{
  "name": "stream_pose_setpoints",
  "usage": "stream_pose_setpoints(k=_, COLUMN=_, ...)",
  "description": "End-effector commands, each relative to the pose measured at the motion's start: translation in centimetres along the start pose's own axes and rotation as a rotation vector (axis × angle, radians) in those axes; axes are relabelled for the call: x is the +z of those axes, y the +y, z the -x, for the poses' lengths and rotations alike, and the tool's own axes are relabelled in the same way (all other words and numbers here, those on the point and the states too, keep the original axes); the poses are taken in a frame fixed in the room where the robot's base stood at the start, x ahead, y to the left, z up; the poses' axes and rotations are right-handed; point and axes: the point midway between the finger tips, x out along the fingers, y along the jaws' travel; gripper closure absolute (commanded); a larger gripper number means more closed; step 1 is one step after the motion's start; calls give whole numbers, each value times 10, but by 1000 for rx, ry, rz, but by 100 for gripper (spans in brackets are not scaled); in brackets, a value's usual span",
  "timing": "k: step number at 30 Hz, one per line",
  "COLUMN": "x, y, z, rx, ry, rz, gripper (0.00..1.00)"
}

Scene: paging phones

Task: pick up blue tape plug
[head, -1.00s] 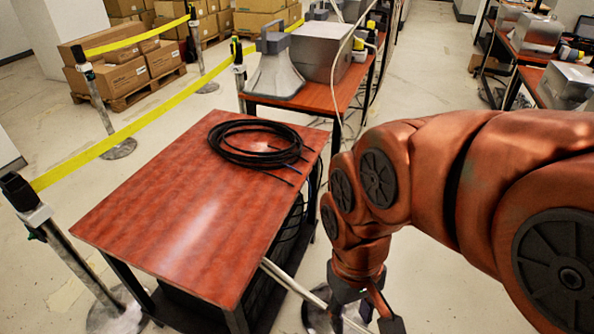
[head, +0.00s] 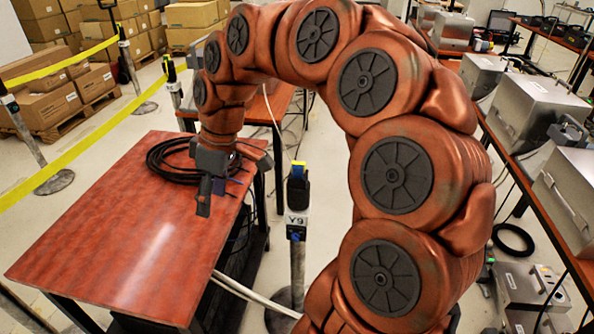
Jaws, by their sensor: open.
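A coil of black cable (head: 170,160) lies on the far part of the red-brown table (head: 110,240). Its right side is hidden behind my arm and gripper. Short cable ends show just right of my gripper. I cannot make out blue tape on any plug. My gripper (head: 222,186) is open and points down over the table's right side, beside and partly in front of the coil. I see nothing held between its fingers. I cannot tell how high it is above the tabletop or whether it touches a cable.
A black post with a yellow and blue top (head: 298,185) stands right of the table. Yellow barrier tape (head: 90,145) runs along the left. Metal cases (head: 540,115) stand on a table at the right. The near part of the red-brown table is clear.

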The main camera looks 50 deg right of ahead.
Motion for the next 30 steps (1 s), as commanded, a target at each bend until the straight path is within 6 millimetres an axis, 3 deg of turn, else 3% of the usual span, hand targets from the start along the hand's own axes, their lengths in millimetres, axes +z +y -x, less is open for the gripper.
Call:
stream_pose_setpoints(k=1, x=-6, y=26, z=7, rx=-1, ry=29, rz=15, gripper=34)
stream_pose_setpoints(k=4, x=-9, y=73, z=17, rx=5, ry=82, rz=52, gripper=34)
stream_pose_setpoints(k=8, x=3, y=140, z=24, rx=27, ry=140, rz=79, gripper=34)
stream_pose_setpoints(k=12, x=37, y=212, z=28, rx=71, ry=181, rz=82, gripper=34)
stream_pose_setpoints(k=15, x=71, y=254, z=26, rx=99, ry=190, rz=74, gripper=34)
stream_pose_setpoints(k=18, x=103, y=284, z=23, rx=122, ry=188, rz=65, gripper=34)
stream_pose_setpoints(k=22, x=132, y=305, z=19, rx=141, ry=182, rz=57, gripper=34)
stream_pose_setpoints(k=25, x=144, y=313, z=18, rx=149, ry=179, rz=54, gripper=34)
stream_pose_setpoints(k=30, x=144, y=316, z=7, rx=150, ry=178, rz=55, gripper=34)
